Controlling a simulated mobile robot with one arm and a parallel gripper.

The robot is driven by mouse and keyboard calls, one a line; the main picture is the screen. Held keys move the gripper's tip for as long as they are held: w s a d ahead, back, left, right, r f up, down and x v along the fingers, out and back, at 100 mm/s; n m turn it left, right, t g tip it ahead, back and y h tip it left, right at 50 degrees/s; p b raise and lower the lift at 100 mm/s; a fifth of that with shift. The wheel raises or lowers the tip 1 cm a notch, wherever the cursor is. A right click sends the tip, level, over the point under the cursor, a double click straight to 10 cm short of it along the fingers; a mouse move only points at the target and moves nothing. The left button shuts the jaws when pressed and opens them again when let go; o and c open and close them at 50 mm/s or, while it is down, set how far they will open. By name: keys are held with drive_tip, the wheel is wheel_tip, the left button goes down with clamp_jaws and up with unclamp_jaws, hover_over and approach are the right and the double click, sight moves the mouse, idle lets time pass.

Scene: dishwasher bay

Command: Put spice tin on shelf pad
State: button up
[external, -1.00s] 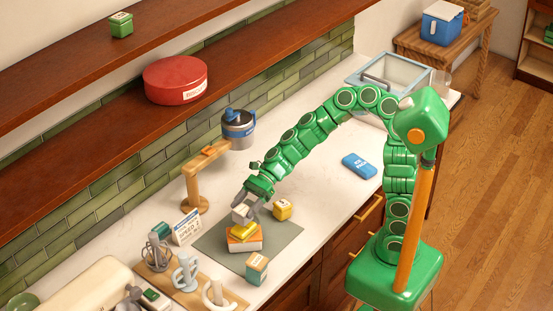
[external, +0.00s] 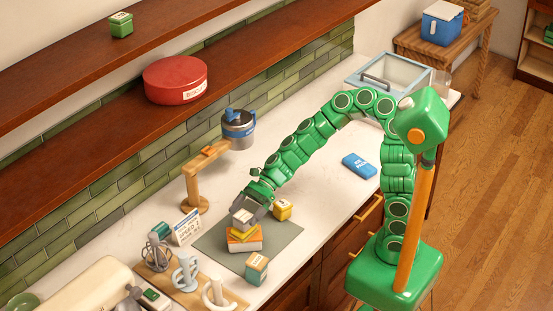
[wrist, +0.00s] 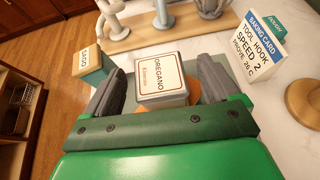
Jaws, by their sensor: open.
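The oregano tin (external: 243,214), a pale grey square tin with a cream lid label, sits on top of a small stack of yellow (external: 243,233) and orange (external: 244,245) boxes. In the wrist view the same tin (wrist: 160,78) lies between the two grey fingers. My gripper (external: 248,215) is open, with a finger on either side of the tin; contact cannot be told. I cannot make out a separate pad on the brown shelves (external: 250,40).
The stack stands on a grey mat (external: 284,235). A yellow tin (external: 282,210) and a teal sago tin (external: 257,269) stand close by. A wooden stand (external: 194,185), card (external: 187,227) and mug rack (external: 195,285) are left. A red tin (external: 175,80) occupies the lower shelf, a green tin (external: 121,25) the upper.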

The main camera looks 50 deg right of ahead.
drive_tip(key=shift+r, duration=0.2)
drive_tip(key=v, duration=1.2)
drive_tip(key=shift+f, duration=0.1)
